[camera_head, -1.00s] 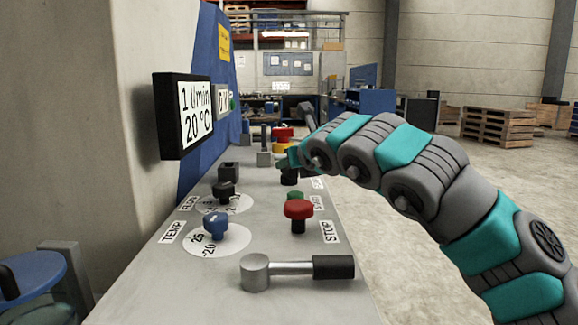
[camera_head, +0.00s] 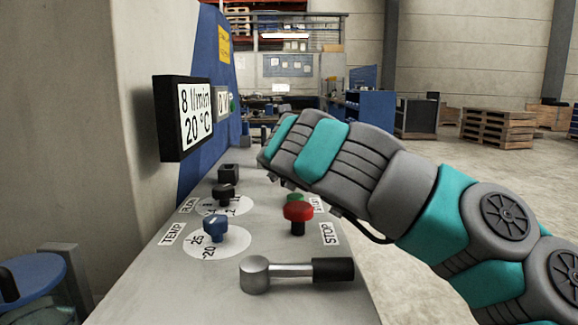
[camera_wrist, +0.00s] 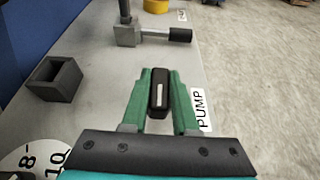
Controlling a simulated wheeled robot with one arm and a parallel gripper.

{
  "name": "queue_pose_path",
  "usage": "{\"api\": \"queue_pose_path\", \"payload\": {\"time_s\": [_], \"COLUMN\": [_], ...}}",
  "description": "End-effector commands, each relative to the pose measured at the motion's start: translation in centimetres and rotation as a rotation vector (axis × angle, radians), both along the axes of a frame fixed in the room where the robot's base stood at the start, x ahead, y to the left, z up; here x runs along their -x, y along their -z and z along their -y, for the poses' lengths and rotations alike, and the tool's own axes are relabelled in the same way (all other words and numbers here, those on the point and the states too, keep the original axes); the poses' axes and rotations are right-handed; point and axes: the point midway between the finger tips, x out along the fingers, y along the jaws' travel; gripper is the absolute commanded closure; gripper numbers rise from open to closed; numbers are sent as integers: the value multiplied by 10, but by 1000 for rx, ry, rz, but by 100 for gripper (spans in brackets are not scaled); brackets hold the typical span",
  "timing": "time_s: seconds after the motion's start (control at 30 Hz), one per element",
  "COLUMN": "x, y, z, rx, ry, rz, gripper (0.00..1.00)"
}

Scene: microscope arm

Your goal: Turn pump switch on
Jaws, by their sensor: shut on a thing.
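The pump switch (camera_wrist: 159,93) is a dark knob with a white line, beside the PUMP label (camera_wrist: 202,109) in the wrist view. The line runs along the direction of my fingers. My gripper (camera_wrist: 160,85) has its two green fingers on either side of the switch and is shut on it. In the head view my forearm and wrist cover the switch and the fingers. The display (camera_head: 196,115) reads 8 l/min and 20 °C.
The red STOP button (camera_head: 298,211), black FLOW knob (camera_head: 224,191), blue TEMP knob (camera_head: 216,225) and a front lever (camera_head: 300,269) stand on the grey panel. A square socket (camera_wrist: 55,78) and another lever (camera_wrist: 145,34) lie near my gripper. Open floor is to the right.

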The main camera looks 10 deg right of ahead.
Motion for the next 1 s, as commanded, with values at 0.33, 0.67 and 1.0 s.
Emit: {"api": "queue_pose_path", "payload": {"time_s": [0.33, 0.67, 1.0], "x": [0, 0, 33], "y": [-1, 0, -15], "z": [0, 0, -8], "rx": [0, 0, -3], "ry": [0, -1, -5], "rz": [1, 0, 4], "gripper": [57, 43, 43]}}
